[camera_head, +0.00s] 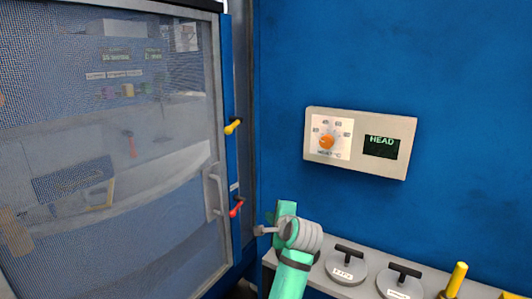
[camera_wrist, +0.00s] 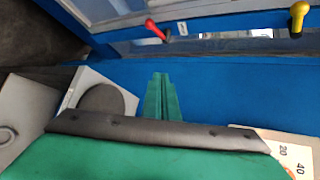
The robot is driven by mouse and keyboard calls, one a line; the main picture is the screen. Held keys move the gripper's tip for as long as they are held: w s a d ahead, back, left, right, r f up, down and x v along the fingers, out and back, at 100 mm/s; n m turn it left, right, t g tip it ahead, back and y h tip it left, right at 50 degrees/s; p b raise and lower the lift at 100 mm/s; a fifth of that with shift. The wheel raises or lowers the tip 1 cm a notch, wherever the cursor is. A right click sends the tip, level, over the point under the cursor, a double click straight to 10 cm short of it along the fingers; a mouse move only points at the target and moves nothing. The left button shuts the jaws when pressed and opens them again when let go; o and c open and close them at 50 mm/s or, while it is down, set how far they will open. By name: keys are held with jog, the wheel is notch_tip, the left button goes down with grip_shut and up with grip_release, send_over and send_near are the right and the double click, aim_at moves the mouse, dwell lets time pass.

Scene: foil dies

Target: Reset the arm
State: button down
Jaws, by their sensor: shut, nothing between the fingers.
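My gripper (camera_wrist: 162,95) shows in the wrist view as two green fingers pressed together, with nothing between them. They point toward the blue wall and stand apart from the levers. In the head view my green arm rises from the bottom middle, and its end (camera_head: 286,209) is in front of the blue wall, left of the shelf with the round grey dies. The fingertips are hard to make out there.
A mesh door (camera_head: 110,130) with a grey handle (camera_head: 214,193) fills the left. Beside it are a yellow lever (camera_head: 233,126) and a red lever (camera_head: 237,208). A control panel (camera_head: 400,128) with an orange dial is on the wall. Handled dies (camera_head: 346,268) sit on the shelf.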

jog(key=s+d+f+n+h, duration=0.25)
jog(key=s+f, duration=0.55)
jog(key=f, duration=0.5)
jog(key=s+d+f+n+h, duration=0.25)
jog(key=s+f, duration=0.55)
jog(key=f, duration=0.6)
jog(key=s+f+n+t, duration=0.1)
jog(key=s+f+n, duration=0.25)
jog(key=s, duration=0.55)
jog(key=s+f+n, duration=0.2)
jog(key=s+f, duration=0.2)
jog(key=s, duration=0.6)
jog(key=s+a+r+n, duration=0.2)
jog(key=s+r, duration=0.1)
jog(key=s, duration=0.6)
jog(key=s+a+r+n+t, duration=0.1)
jog(key=s+a+r+n, duration=0.1)
jog(key=s, duration=0.7)
jog(key=s+a+r+n+y, duration=0.1)
jog(key=s+a+r+n, duration=0.1)
jog(key=s, duration=0.8)
jog(key=shift+a+r+n+t, duration=0.25)
jog(key=shift+r+n+t, duration=0.25)
jog(key=shift+r, duration=0.55)
